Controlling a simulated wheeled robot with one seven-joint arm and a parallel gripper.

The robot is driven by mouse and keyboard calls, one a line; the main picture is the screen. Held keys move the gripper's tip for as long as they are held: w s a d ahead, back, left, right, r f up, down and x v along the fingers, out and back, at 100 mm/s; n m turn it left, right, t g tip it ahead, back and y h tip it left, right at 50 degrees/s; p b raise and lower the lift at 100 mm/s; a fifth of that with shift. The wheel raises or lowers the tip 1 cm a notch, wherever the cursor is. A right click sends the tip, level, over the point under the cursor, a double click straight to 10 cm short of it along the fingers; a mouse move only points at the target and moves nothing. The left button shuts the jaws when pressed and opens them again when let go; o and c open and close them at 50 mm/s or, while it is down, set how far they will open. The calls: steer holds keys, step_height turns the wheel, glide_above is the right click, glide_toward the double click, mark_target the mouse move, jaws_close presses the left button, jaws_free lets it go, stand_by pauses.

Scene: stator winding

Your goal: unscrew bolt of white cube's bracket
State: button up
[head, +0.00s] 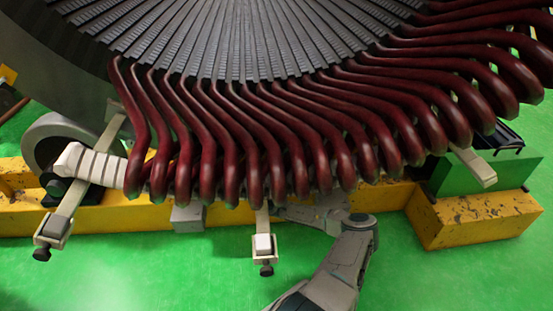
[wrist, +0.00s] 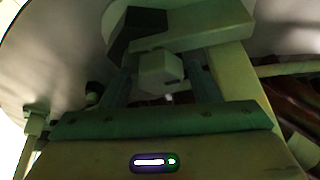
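In the head view a pale bracket arm hangs below the coils at the middle, with a white cube (head: 263,244) in its end and a black bolt (head: 267,270) under it. My arm reaches up from the bottom right of it. My gripper is mostly hidden under the coils there. In the wrist view my gripper (wrist: 160,82) is open, its two fingers apart. A pale block (wrist: 160,72) shows between them, with gaps on both sides; I cannot tell whether it is the white cube. A dark hexagonal piece (wrist: 138,28) shows above it, by a pale bar (wrist: 195,28).
The stator's dark red coils (head: 270,150) overhang the area. Another bracket (head: 68,205) with a black bolt (head: 41,254) is at the left, and a pale bar end (head: 482,172) at the right. A yellow beam (head: 470,218) runs behind. The green floor (head: 150,270) is clear in front.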

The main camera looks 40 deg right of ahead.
steer(key=c, duration=0.7)
steer(key=shift+o, duration=0.2)
steer(key=shift+n, duration=0.4)
steer(key=shift+s+n+t+y+p, duration=0.1)
steer(key=shift+n+t+y+p, duration=0.2)
steer(key=shift+n+y, duration=0.75)
steer(key=shift+w+n+t+y+p, duration=0.1)
steer(key=shift+n+t+y+p, duration=0.2)
steer(key=shift+n, duration=1.4)
steer(key=shift+s+n+t+y+p, duration=0.15)
steer(key=shift+n+t+y, duration=0.25)
steer(key=shift+n+y, duration=0.65)
steer(key=shift+f+n, duration=0.15)
steer(key=shift+n, duration=0.35)
steer(key=o, duration=1)
steer(key=shift+d, duration=0.1)
steer(key=shift+c, duration=0.2)
